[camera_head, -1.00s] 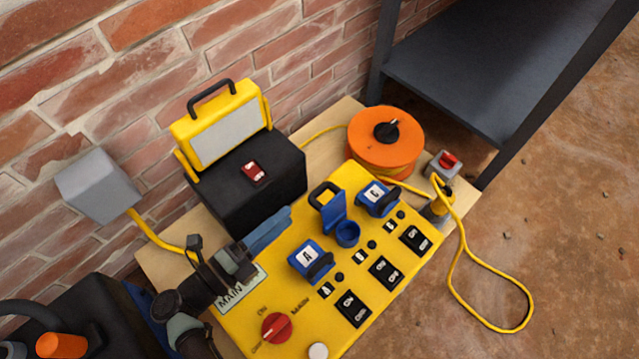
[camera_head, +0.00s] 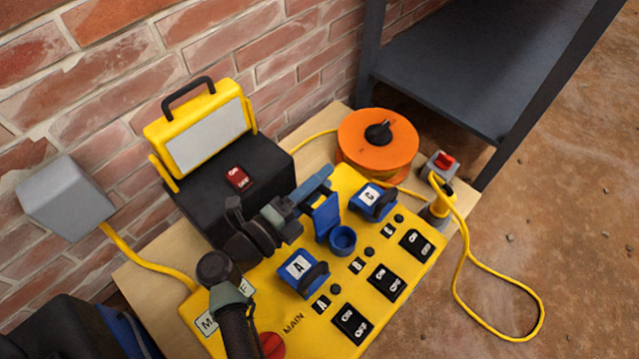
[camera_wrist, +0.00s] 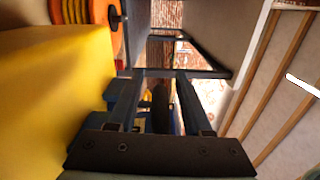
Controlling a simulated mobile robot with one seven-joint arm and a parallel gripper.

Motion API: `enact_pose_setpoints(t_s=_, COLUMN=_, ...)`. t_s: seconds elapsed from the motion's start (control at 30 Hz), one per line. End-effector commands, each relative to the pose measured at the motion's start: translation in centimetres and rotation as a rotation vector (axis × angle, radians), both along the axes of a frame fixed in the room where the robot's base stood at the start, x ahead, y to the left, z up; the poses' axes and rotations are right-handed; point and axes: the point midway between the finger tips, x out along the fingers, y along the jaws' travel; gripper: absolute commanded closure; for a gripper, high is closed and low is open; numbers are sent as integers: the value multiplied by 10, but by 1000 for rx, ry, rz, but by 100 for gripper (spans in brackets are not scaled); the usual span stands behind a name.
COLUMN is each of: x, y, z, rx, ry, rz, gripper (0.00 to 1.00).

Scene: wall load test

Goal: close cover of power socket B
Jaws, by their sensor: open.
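The yellow panel (camera_head: 215,335) carries three blue sockets in a row. The middle one, socket B (camera_head: 343,240), shows its round blue opening. Its blue cover (camera_head: 326,216) stands raised behind the opening, and its black handle is hidden by my gripper. My gripper (camera_head: 316,184) is open at the top of this cover. In the wrist view, a dark curved piece (camera_wrist: 161,98) shows between the fingers; I cannot tell whether they touch it. The covers marked A (camera_head: 298,268) and C (camera_head: 372,197) are down.
A black box (camera_head: 220,205) with a yellow lamp (camera_head: 200,130) stands behind the panel by the brick wall. An orange cable reel (camera_head: 378,140) sits at the back right. Black switches (camera_head: 387,283) line the panel's front. A dark shelf (camera_head: 450,85) stands at the right.

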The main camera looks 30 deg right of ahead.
Motion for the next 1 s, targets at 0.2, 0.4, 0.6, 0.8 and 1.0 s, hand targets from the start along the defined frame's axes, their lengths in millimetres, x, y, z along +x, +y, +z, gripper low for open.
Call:
enact_pose_setpoints(t_s=0.2, x=0, y=0, z=0, rx=0, ry=0, rz=0, gripper=59)
enact_pose_setpoints(t_s=0.4, x=0, y=0, z=0, rx=0, ry=0, rz=0, gripper=95)
enact_pose_setpoints(t_s=0.6, x=0, y=0, z=0, rx=0, ry=0, rz=0, gripper=100)
enact_pose_setpoints(t_s=0.8, x=0, y=0, z=0, rx=0, ry=1, rz=-1, gripper=100)
enact_pose_setpoints(t_s=1.0, x=0, y=0, z=-1, rx=1, ry=1, rz=-1, gripper=100)
